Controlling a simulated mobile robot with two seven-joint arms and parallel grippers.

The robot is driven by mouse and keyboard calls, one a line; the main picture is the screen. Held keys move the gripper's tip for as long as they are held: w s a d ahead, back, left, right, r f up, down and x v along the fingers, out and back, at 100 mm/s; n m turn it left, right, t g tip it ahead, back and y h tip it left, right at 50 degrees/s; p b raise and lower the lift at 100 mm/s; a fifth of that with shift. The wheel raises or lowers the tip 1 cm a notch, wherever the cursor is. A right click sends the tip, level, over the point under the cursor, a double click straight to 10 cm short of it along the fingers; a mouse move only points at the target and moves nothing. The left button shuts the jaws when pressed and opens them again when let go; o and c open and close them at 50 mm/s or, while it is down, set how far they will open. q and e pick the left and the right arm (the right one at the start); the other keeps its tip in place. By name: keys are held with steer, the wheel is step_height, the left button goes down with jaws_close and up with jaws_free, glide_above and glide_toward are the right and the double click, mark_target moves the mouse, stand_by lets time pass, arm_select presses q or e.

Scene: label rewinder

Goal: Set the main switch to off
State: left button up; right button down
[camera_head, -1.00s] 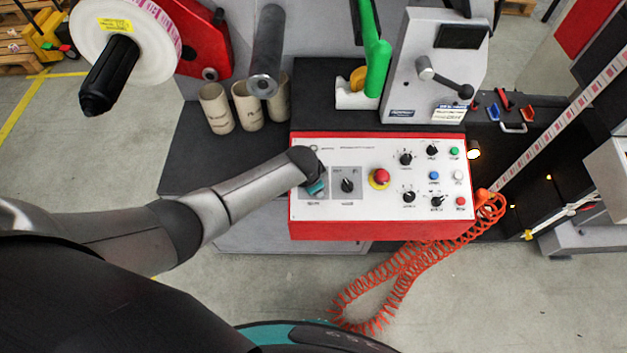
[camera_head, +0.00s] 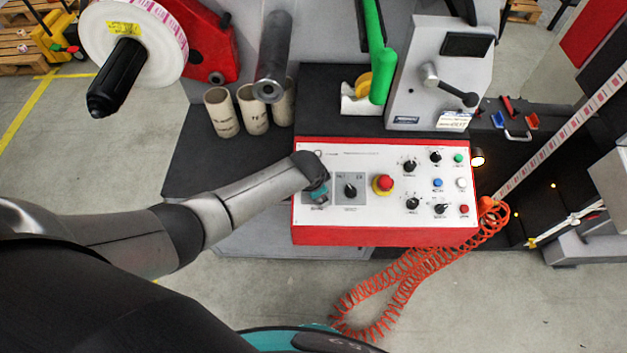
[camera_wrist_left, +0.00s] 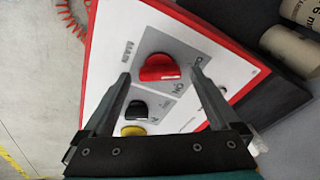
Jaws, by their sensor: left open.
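The main switch is a red rotary knob (camera_wrist_left: 158,68) on a grey plate with printed lettering, in the left wrist view. An "ON" mark shows beside it; I cannot tell which way the knob points. My left gripper (camera_wrist_left: 160,77) is open, its fingertips on either side of the knob, with no clear grip on it. In the head view, my left gripper (camera_head: 318,193) is over the left end of the white control panel (camera_head: 340,220) and hides the main switch. My right gripper is not in view.
A black knob (camera_head: 350,190) sits just right of the main switch, then a red emergency stop (camera_head: 385,183) on a yellow collar. Several small knobs and buttons fill the panel's right side. Cardboard cores (camera_head: 222,112) stand behind. An orange coiled hose (camera_head: 400,270) hangs in front.

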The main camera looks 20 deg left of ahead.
arm_select(q)
steer(key=p+v, duration=0.3)
steer(key=v, duration=1.1)
steer(key=shift+s+r, duration=0.2)
steer(key=shift+r, duration=0.15)
steer(key=shift+a, duration=0.1)
